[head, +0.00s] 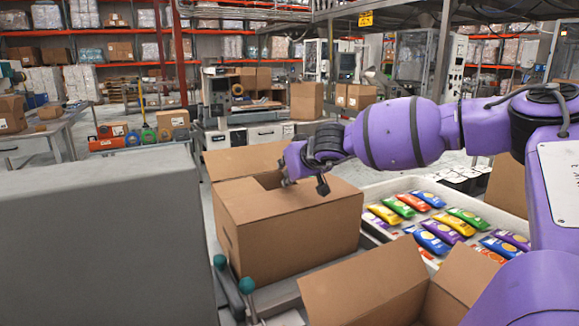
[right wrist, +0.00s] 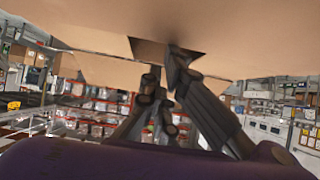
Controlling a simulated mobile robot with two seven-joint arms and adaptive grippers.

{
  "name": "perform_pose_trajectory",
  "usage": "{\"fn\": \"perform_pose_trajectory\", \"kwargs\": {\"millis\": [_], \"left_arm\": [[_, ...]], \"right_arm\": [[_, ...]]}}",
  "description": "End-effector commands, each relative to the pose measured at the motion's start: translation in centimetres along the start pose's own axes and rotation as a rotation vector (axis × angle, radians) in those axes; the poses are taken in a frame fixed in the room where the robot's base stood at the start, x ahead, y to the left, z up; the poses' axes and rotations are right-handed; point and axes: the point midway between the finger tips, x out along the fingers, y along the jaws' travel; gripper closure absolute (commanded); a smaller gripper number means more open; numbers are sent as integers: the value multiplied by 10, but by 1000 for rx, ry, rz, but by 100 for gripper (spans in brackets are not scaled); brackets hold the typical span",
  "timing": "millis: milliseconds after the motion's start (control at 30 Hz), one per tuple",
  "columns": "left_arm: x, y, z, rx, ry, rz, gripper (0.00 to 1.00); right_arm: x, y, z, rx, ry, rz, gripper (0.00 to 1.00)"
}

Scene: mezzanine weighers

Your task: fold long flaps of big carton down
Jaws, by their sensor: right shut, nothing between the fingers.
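The big carton (head: 290,236) stands brown and upright in the middle of the head view. Its near long flap (head: 262,203) lies down over the top. Its far long flap (head: 240,160) sticks up and outward behind, with a dark gap of opening between them. My right gripper (head: 303,185) is shut and empty, low over the carton's top by the near flap; contact is unclear. In the right wrist view my right gripper (right wrist: 166,85) shows against the carton's cardboard (right wrist: 230,35), near the dark gap. My left gripper is not in view.
A white tray (head: 372,187) of colourful packets stands right of the carton. An open carton (head: 370,285) is in front of it. Two green-knobbed levers (head: 247,285) stand at the front left. A grey cabinet (head: 100,240) fills the left. My right arm crosses above the tray.

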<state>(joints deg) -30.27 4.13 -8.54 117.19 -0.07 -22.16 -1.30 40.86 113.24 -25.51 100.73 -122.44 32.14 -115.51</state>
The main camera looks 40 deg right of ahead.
Motion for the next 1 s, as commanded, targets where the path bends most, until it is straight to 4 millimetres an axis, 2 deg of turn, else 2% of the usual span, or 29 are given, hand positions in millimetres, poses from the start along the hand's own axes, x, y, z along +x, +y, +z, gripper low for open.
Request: {"fn": "perform_pose_trajectory", "kwargs": {"millis": [300,433,567,767,1000], "left_arm": [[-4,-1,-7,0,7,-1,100],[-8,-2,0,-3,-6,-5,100],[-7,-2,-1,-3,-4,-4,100],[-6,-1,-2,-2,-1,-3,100],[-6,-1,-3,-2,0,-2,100]], "right_arm": [[-8,0,-12,1,1,0,100],[-10,0,-13,-1,1,1,100],[-15,0,-14,-4,3,2,100],[-36,1,-14,-9,2,5,100],[-79,0,-15,-5,5,2,100]]}}
